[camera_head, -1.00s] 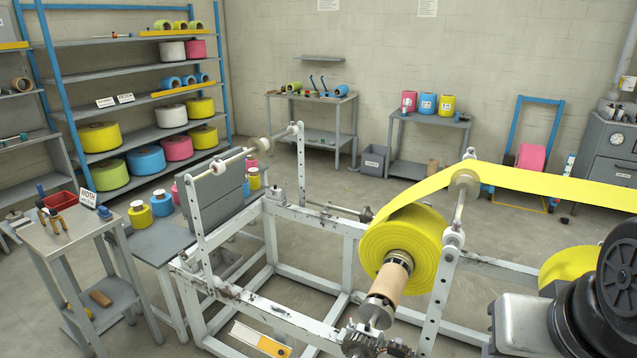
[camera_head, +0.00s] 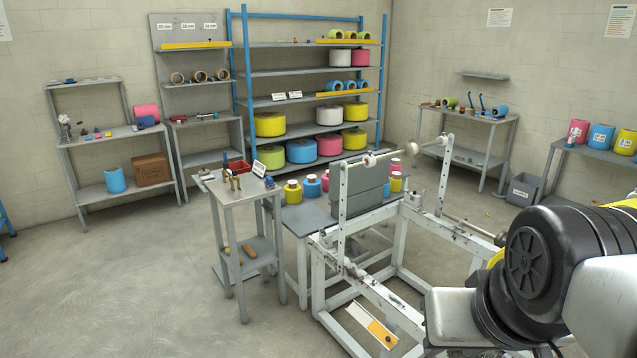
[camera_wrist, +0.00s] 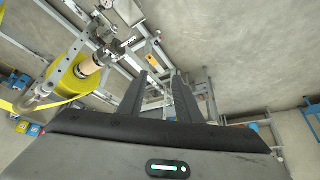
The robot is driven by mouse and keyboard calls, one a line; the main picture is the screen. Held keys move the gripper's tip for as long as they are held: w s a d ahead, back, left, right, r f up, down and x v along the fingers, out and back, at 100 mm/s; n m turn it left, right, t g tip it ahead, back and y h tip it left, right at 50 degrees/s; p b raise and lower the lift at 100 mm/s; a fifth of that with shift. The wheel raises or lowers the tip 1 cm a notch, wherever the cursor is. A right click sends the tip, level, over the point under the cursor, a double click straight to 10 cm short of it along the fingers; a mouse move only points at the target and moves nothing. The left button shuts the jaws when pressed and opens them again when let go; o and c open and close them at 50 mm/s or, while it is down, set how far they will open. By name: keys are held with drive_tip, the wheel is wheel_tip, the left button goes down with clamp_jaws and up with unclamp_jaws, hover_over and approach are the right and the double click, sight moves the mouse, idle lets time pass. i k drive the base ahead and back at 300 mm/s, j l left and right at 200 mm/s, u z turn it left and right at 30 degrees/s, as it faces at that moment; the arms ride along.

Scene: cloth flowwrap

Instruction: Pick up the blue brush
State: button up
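My gripper (camera_wrist: 160,76) shows in the wrist view with its two dark fingers apart and nothing between them. It is not visible in the head view, where only part of my arm shows at the right. I cannot make out the blue brush for certain. My gripper is apart from the stand.
A white machine frame (camera_head: 345,285) stands right of the stand. A grey table (camera_head: 310,222) with colored jars adjoins the stand. Workbenches (camera_head: 97,143) and a blue-framed shelf (camera_head: 310,102) with rolls line the back. Open floor (camera_head: 110,290) lies left of the stand.

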sight(269, 184)
drive_tip(key=i+j+u, duration=0.15)
drive_tip(key=i+j, duration=0.15)
drive_tip(key=j, duration=0.15)
drive_tip(key=i+j+u, duration=0.2)
drive_tip(key=j, duration=0.25)
drive_tip(key=i+j, duration=0.5)
drive_tip(key=z, duration=2)
drive_tip(key=u, duration=2)
drive_tip(key=i+j, duration=0.15)
drive_tip(key=i, duration=0.35)
drive_tip(key=i+j, duration=0.15)
drive_tip(key=i, duration=0.4)
drive_tip(key=i+j+z, duration=0.1)
drive_tip(key=i, duration=0.4)
drive_tip(key=i+j, duration=0.25)
drive_tip(key=i, duration=0.3)
